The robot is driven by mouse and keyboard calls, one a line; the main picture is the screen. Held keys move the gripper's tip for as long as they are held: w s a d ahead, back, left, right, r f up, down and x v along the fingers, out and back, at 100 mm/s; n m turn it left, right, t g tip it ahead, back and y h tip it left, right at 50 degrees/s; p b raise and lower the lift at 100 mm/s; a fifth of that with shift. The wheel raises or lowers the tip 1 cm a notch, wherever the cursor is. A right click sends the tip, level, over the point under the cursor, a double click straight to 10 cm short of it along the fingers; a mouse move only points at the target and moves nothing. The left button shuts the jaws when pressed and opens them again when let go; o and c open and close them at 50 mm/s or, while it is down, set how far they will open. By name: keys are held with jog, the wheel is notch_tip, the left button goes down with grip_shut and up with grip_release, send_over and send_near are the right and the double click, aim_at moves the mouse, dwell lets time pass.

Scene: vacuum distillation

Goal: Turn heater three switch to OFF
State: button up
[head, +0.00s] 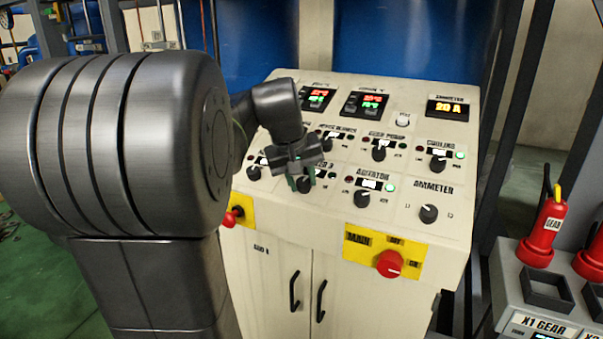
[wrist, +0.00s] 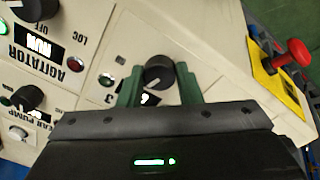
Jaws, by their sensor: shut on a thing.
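The heater three switch is a round black knob (head: 304,184) on the sloped panel, beside a label ending in "3" that my gripper partly covers. It also shows in the wrist view (wrist: 158,73), between two green fingers. My gripper (head: 301,182) is over this knob; in the wrist view its fingers (wrist: 160,88) stand on either side of the knob and are shut on it. A pale mark shows on the knob, but I cannot tell which setting it points to. The switch's display is mostly hidden by my gripper.
The agitator knob (head: 361,198) is just right of my gripper, with the ammeter knob (head: 428,213) farther right. A red main switch (head: 389,263) on a yellow plate is on the cabinet front. Another red switch (head: 233,215) is at the left.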

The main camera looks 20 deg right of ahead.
jog(key=shift+r+n+p, duration=0.15)
jog(key=shift+n+p, duration=0.5)
jog(key=shift+n, duration=1.35)
jog(key=o, duration=1)
jog(key=shift+c, duration=0.2)
jog(key=v, duration=1.3)
jog(key=shift+s+r, duration=0.25)
jog(key=shift+r, duration=0.05)
